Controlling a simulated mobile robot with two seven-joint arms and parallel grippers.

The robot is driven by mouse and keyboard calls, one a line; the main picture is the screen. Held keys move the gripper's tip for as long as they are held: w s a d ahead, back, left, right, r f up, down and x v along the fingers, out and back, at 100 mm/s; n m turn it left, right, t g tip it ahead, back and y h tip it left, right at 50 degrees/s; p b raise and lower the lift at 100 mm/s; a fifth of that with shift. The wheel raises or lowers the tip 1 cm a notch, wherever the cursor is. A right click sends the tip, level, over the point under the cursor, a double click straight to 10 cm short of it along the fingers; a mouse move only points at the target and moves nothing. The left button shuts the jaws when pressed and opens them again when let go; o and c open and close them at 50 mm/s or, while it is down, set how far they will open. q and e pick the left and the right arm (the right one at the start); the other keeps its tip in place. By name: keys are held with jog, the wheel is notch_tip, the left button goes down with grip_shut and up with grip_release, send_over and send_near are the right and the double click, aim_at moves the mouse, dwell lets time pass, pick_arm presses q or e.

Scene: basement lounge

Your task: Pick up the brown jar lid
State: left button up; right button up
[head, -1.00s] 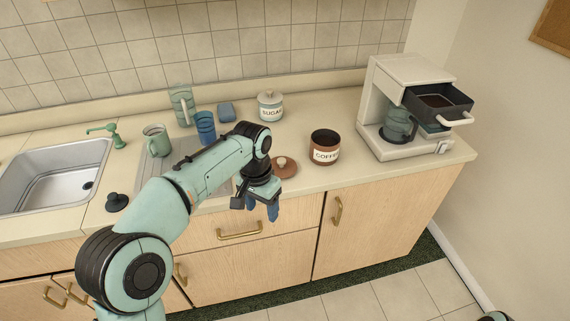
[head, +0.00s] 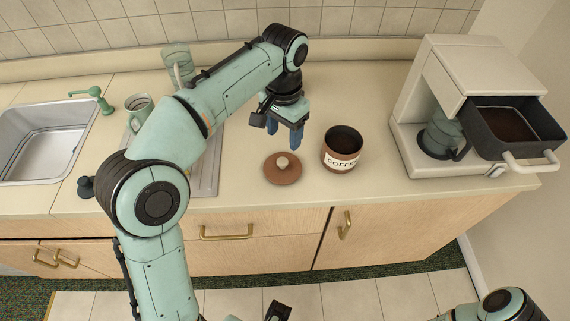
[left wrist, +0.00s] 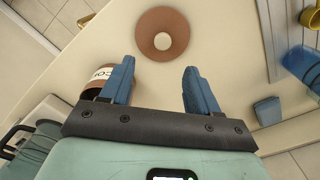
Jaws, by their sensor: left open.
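The brown jar lid (head: 282,168) lies on the counter with its pale knob up, left of the open brown coffee jar (head: 342,149). The fingers do not touch the lid. My right gripper cannot be made out.
The coffee jar stands close to the lid's right. A coffee maker (head: 438,70) with its dark drawer (head: 500,125) pulled out is further right. A green mug (head: 139,108), a drying tray (head: 205,178) and a sink (head: 40,140) are left. Counter before the lid is clear.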

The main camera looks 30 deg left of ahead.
pick_arm(q)
send_over(283, 160)
notch_tip(283, 160, down, 5)
jog(key=shift+d+r+b, duration=0.1)
jog(key=shift+d+b, duration=0.05)
jog(key=shift+b, duration=0.3)
jog(key=f, duration=0.2)
jog(key=f+b, duration=0.1)
jog(key=f, duration=0.2)
jog(key=shift+s+a+f, duration=0.1)
jog(key=shift+a, duration=0.1)
grip_shut()
